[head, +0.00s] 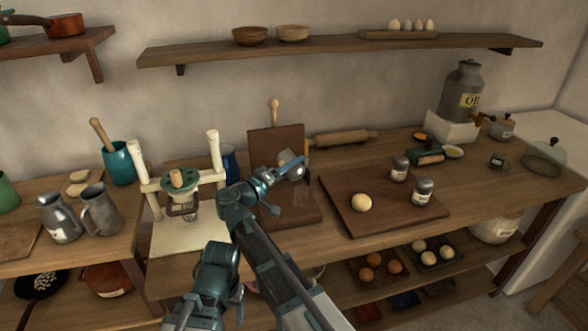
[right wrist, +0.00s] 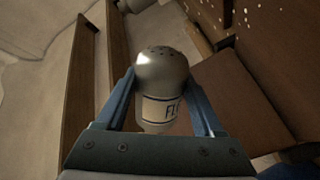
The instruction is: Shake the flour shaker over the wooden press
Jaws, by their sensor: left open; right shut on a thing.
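The wooden press (head: 270,142) stands open on the table, its lid upright with a knobbed handle (head: 274,108) and its base (head: 286,211) flat in front. My right gripper (head: 288,173) is shut on the flour shaker (head: 289,160), holding it over the press in front of the lid. In the right wrist view the shaker (right wrist: 162,72) shows a rounded, perforated metal cap and a partly hidden label between the fingers. My left gripper (head: 212,313) is at the bottom of the head view, open and empty, in front of the table. My right arm hides part of the base.
A cream press frame (head: 183,180) stands left of the wooden press. To the right, a brown board (head: 340,192) holds a dough ball (head: 361,202) and two small shakers (head: 422,191). A rolling pin (head: 345,137) lies behind. A shelf (head: 340,46) runs above.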

